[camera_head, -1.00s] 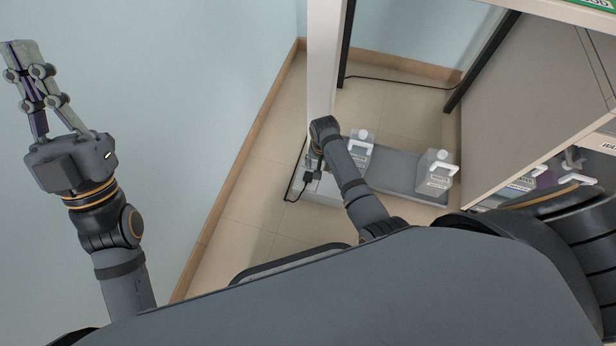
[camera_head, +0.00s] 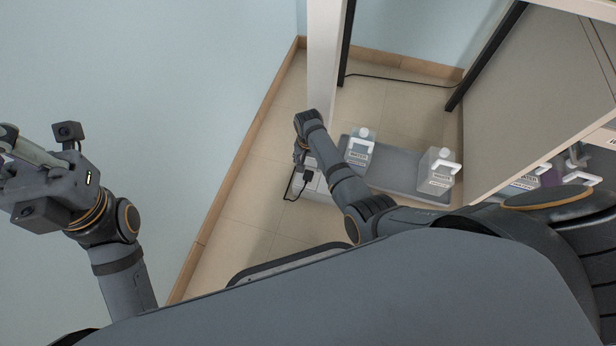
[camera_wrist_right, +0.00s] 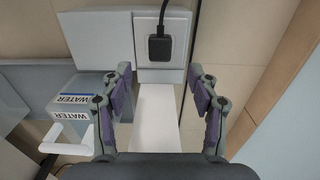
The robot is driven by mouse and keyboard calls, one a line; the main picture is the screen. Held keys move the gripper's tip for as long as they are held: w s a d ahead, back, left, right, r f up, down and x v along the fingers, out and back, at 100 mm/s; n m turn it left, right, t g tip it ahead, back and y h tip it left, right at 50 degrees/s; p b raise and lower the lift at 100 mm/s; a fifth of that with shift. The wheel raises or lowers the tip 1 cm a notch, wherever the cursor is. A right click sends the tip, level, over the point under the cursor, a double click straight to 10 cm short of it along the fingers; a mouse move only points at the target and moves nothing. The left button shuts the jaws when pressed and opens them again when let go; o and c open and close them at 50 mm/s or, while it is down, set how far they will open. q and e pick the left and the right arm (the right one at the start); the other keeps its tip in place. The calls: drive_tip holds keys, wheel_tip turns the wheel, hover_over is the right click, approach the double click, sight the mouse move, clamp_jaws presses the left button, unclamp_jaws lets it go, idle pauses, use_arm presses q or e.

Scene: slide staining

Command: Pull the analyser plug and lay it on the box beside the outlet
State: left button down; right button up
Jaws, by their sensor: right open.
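The black analyser plug (camera_wrist_right: 160,48) sits in a white outlet (camera_wrist_right: 146,74) in the right wrist view, its cord running up out of frame. In the head view, the plug (camera_head: 307,175) and its looping cord show just below my right gripper (camera_head: 300,158). My right gripper (camera_wrist_right: 160,82) is open and empty in the wrist view, its fingers either side of the line to the plug and apart from it. A pale box (camera_wrist_right: 95,42) adjoins the outlet's left side. My left gripper (camera_head: 22,150) is at the head view's left edge, its fingertips not clear.
A water container (camera_wrist_right: 78,100) with a white handle stands left of my right gripper. Two containers (camera_head: 360,146) (camera_head: 437,172) stand on a grey platform (camera_head: 395,165). A white post (camera_head: 323,60) rises close to my right arm. Tiled floor (camera_head: 245,205) is clear on the left.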

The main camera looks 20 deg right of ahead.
sight(308, 174)
wheel_tip(308, 174, down, 4)
drive_tip(key=b, duration=0.4)
drive_tip(key=shift+f, duration=0.1)
drive_tip(key=shift+f+b, duration=0.75)
drive_tip(key=shift+f, duration=1)
drive_tip(key=shift+r+p, duration=0.15)
drive_tip(key=shift+p, duration=0.2)
drive_tip(key=shift+p, duration=0.3)
drive_tip(key=shift+c, duration=0.3)
clamp_jaws()
